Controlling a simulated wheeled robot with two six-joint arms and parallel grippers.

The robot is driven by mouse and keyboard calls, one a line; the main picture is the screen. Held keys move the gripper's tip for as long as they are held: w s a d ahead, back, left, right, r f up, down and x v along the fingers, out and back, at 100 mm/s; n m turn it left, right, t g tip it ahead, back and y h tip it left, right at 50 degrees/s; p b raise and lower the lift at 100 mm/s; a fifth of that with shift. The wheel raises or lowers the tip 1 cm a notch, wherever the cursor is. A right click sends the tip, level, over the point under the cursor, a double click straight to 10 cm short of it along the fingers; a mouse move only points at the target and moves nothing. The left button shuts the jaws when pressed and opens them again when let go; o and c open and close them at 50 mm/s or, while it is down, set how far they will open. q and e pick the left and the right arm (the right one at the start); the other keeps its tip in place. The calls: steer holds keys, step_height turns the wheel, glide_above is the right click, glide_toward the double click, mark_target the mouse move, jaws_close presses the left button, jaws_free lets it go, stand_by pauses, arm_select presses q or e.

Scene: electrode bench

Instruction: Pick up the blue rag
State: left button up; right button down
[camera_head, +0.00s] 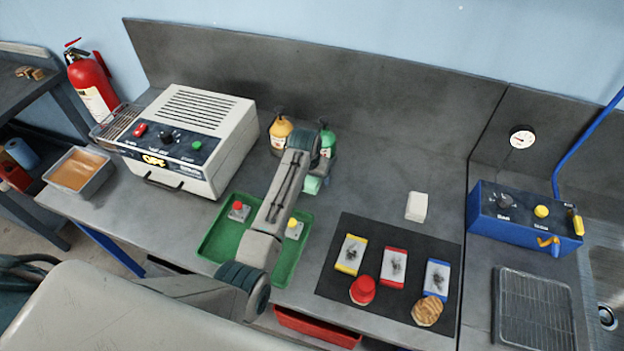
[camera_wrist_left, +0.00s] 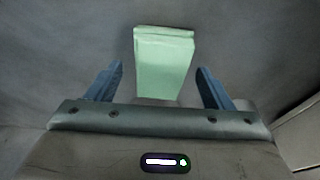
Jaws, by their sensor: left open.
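I see no clearly blue rag in either view. A pale green, folded, cloth-like piece (camera_wrist_left: 164,62) lies on the grey bench in the left wrist view. A pale green patch (camera_head: 312,185), likely the same piece, shows beside my left wrist in the head view. My left gripper (camera_wrist_left: 158,72) is open, its two blue fingers apart on either side of the piece's lower part in the picture. I cannot tell whether they touch it. In the head view my left arm hides most of that gripper. My right gripper is in neither view.
Orange (camera_head: 281,133) and green (camera_head: 327,142) bottles stand close by my left wrist. A green tray (camera_head: 214,240) lies under my arm. A white machine (camera_head: 205,120) stands left, a black mat (camera_head: 333,287) with several pads right, and a blue control box (camera_head: 520,228) farther right.

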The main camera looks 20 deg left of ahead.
arm_select(q)
steer(key=shift+f, duration=0.25)
stand_by(0.4)
steer(key=c, duration=1.1)
steer(key=shift+c, duration=0.2)
